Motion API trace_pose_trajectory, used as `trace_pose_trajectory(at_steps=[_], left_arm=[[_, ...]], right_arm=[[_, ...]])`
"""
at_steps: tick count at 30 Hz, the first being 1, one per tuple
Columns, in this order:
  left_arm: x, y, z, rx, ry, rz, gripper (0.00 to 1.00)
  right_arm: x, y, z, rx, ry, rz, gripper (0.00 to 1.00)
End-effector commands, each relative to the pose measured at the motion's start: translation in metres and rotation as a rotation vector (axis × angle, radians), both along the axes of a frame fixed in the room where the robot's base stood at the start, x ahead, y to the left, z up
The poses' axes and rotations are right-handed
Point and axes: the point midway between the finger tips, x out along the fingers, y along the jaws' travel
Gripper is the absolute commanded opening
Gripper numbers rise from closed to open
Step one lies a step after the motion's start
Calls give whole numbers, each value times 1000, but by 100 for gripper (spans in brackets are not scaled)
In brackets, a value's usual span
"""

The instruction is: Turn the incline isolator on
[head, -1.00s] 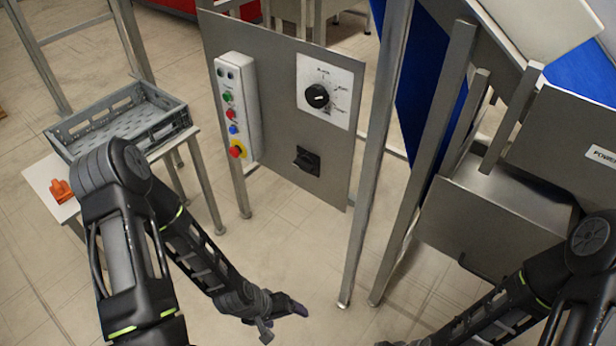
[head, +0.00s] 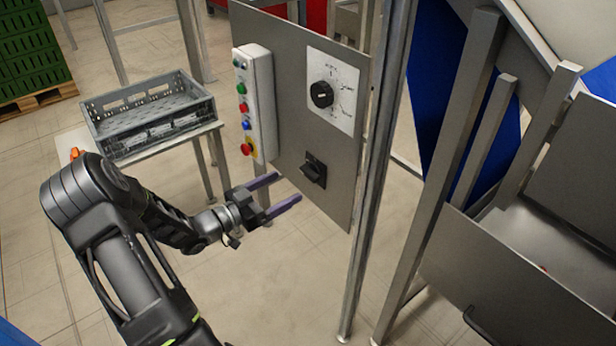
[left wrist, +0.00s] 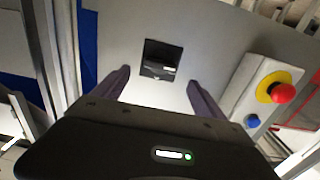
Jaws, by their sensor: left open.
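The isolator (head: 313,169) is a black rotary switch on the lower part of the grey panel (head: 295,100). It also shows in the left wrist view as a black square block (left wrist: 161,58), straight ahead between the fingertips. My left gripper (head: 288,189) is open and empty, its fingers pointing at the panel just left of the isolator and apart from it. In the left wrist view the two fingers (left wrist: 158,78) flank the isolator with a gap. The handle's labels cannot be read. My right gripper is not in view.
A white button box (head: 254,105) with a red emergency knob (head: 247,149) stands at the panel's left edge. A black dial (head: 321,94) sits above the isolator. A steel post (head: 368,200) stands right of the panel. A grey crate (head: 150,112) rests on a table at left.

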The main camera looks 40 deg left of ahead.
Motion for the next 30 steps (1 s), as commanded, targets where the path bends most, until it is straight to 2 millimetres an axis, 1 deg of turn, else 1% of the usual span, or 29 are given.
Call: trace_pose_trajectory(at_steps=[5, 8, 15, 18, 21, 24, 30], left_arm=[[5, -2, -1, -1, 0, 0, 82], [14, -5, -1, 0, 0, -2, 82], [50, -16, -1, 0, -1, -1, 82], [63, -19, -2, 0, 1, 0, 82], [71, -22, -1, 0, 1, 0, 82], [75, -23, -1, 1, 2, 2, 82], [75, -23, -1, 1, 2, 2, 82]], right_arm=[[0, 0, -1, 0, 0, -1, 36], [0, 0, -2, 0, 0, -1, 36], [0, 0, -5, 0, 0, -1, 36], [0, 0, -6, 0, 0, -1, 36], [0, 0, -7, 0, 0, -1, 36], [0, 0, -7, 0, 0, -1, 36], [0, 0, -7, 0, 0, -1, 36]])
